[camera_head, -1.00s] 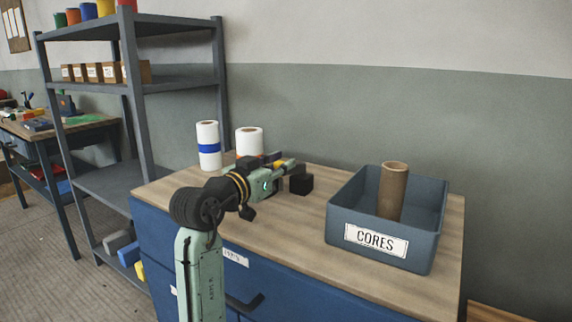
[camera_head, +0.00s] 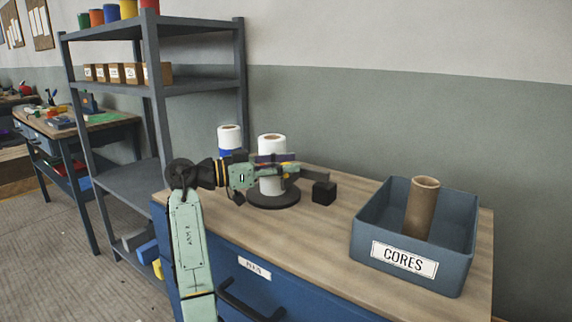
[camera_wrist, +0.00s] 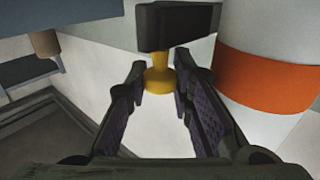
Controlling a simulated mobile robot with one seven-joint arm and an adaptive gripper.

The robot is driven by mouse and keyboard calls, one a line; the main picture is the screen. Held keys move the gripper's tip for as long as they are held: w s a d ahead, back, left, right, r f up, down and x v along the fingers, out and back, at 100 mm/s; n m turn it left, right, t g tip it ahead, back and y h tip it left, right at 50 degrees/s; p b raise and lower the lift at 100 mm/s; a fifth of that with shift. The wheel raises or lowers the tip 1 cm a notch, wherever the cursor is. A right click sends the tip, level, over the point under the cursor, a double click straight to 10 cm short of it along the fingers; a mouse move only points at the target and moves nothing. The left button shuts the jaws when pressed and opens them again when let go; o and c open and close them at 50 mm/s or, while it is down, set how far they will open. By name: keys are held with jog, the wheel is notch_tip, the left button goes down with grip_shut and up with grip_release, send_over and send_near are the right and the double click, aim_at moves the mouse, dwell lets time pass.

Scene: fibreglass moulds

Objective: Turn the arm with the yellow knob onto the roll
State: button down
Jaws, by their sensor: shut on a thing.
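The yellow knob (camera_wrist: 160,82) is between my fingertips in the wrist view, under the dark end of its arm (camera_wrist: 178,27). My gripper (camera_wrist: 160,88) is shut on the knob. In the head view my gripper (camera_head: 290,167) reaches across the front of the white roll (camera_head: 272,146), which stands upright on a round dark base (camera_head: 273,201). The roll's orange band (camera_wrist: 265,78) shows close on the right in the wrist view. I cannot tell whether the arm touches the roll. In the head view my gripper hides most of the arm and knob.
A second white roll (camera_head: 229,136) with a blue band stands behind, on the left. A black block (camera_head: 324,193) sits right of the base. A blue CORES bin (camera_head: 365,225) holding a cardboard tube (camera_head: 422,207) stands on the right. A grey shelf (camera_head: 150,85) is at the left.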

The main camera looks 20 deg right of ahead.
dwell(0.4)
jog(key=c, duration=1.4)
grip_release()
